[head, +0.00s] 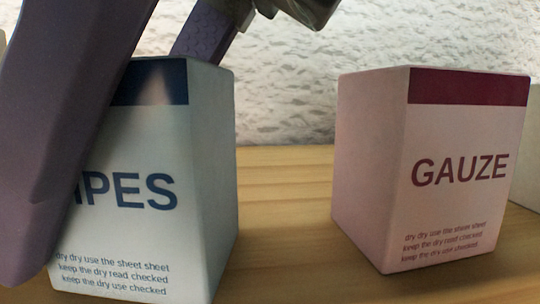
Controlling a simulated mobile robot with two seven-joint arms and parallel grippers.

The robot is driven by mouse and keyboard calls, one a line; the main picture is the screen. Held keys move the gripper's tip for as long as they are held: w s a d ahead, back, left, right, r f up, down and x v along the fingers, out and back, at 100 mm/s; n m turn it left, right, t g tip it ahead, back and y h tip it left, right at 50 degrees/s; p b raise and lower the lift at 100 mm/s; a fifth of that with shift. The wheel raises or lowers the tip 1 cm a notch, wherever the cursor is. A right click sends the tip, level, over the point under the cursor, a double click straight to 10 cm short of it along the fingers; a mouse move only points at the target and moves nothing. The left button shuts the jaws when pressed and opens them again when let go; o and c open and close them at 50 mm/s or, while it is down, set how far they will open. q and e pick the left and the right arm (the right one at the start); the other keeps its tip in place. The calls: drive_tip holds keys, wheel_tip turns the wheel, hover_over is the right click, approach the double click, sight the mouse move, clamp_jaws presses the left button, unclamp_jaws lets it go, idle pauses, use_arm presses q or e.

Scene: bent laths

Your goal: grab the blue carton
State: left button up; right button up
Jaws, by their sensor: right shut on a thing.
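The blue carton (150,235) is pale blue with a dark blue top band and lettering that reads "IPES", its first part covered. It stands upright at the left of the head view. My right gripper (95,165) is shut on it. One purple finger passes across its front left side, and the other goes down behind its top edge, where the tip is hidden. I cannot tell whether the carton's base touches the wood. My left gripper is not in view.
A pink carton (455,215) marked "GAUZE" stands to the right on the wooden surface (285,210), with a clear gap between. A pale box (527,155) is cut off at the right edge. A rough white wall (400,35) is behind.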

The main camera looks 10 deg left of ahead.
drive_tip(key=c, duration=0.4)
